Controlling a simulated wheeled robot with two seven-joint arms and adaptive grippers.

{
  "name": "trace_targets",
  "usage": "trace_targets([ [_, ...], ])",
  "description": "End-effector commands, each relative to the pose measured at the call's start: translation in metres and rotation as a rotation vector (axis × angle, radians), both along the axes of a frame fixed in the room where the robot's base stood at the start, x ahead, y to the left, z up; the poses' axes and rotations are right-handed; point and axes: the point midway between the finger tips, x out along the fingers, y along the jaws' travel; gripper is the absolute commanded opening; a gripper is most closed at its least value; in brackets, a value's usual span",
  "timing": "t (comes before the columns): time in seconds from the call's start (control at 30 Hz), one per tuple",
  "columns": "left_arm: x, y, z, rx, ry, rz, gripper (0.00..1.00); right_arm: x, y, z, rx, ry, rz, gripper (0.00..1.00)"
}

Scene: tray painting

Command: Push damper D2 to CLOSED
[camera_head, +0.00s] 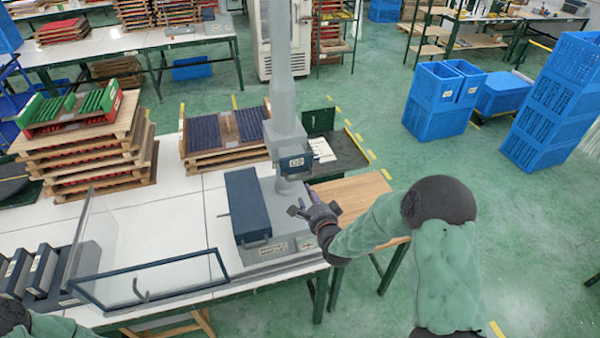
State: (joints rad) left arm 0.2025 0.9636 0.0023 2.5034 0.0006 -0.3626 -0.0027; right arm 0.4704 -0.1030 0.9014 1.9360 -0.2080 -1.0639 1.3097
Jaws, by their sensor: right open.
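The damper D2 (297,163) is a dark blue plate with a white D2 label on the grey vertical duct (286,105), above the grey machine on the table. My right gripper (299,203) comes in from the right and is open, in front of the duct's lower end, just below the D2 plate. I cannot tell whether its fingers touch the duct. Whether the damper stands open or closed is too small to tell. Of my left arm only a piece shows at the bottom left corner; its gripper is out of view.
The grey machine (280,246) has a dark blue box (247,203) on its left. A clear panel with a blue frame (150,268) stands in front. Wooden trays (85,170) are stacked at left. Blue crates (437,100) stand on the green floor at right.

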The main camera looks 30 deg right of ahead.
Motion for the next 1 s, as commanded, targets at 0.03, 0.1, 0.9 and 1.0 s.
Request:
trace_targets([
  [0.03, 0.000, 0.000, 0.001, 0.000, 0.000, 0.000, 0.40, 0.002, -0.001, 0.001, 0.002, -0.004, -0.002, 0.45],
  [0.1, 0.000, 0.000, 0.001, 0.000, 0.001, 0.000, 0.40, 0.007, -0.002, 0.000, 0.003, -0.004, -0.002, 0.45],
  [0.9, 0.000, 0.000, 0.014, 0.000, 0.000, 0.000, 0.40, 0.099, -0.024, -0.019, 0.001, -0.002, 0.000, 0.45],
  [1.0, 0.000, 0.000, 0.014, 0.000, 0.000, 0.000, 0.40, 0.102, -0.025, -0.020, 0.001, -0.003, 0.000, 0.45],
])
